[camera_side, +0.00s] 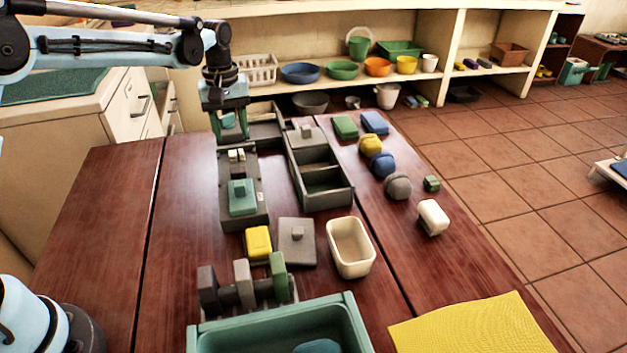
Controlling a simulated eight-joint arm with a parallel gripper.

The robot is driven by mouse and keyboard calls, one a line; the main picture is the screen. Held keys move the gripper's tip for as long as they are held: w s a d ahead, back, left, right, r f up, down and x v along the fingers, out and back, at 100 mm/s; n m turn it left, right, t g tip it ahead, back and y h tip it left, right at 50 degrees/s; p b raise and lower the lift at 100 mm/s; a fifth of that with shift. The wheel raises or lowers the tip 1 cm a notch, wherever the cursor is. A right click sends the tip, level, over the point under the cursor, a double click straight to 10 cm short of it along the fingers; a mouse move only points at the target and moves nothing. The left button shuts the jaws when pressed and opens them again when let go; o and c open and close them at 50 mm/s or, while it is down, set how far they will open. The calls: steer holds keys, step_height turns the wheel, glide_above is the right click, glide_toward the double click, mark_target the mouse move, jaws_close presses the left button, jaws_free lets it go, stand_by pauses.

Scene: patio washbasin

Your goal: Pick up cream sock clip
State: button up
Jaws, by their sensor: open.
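My gripper (229,135) is open and points down over the far end of a long grey tray (257,213). Two small cream pieces (237,155) sit side by side at the far end of this tray, just below and slightly right of my fingertips. They look like the cream sock clip, but they are too small to make out clearly. A gap seems to remain between my fingers and these pieces. A teal block with a knob (242,197) sits nearer in the same tray.
A grey divided box (322,201) stands right of the tray. A yellow block (258,243), a grey lid (297,243), a cream bin (350,248), an upright rack (245,285) and a green basin (280,325) stand nearer. Sponges and a white block (433,217) line the right.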

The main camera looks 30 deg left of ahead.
mark_target(236, 152)
steer(key=shift+w+f, duration=0.15)
steer(key=shift+f, duration=1.25)
steer(key=shift+w+f, duration=0.1)
steer(key=shift+f, duration=1.3)
steer(key=c, duration=0.8)
steer(key=shift+r, duration=0.1)
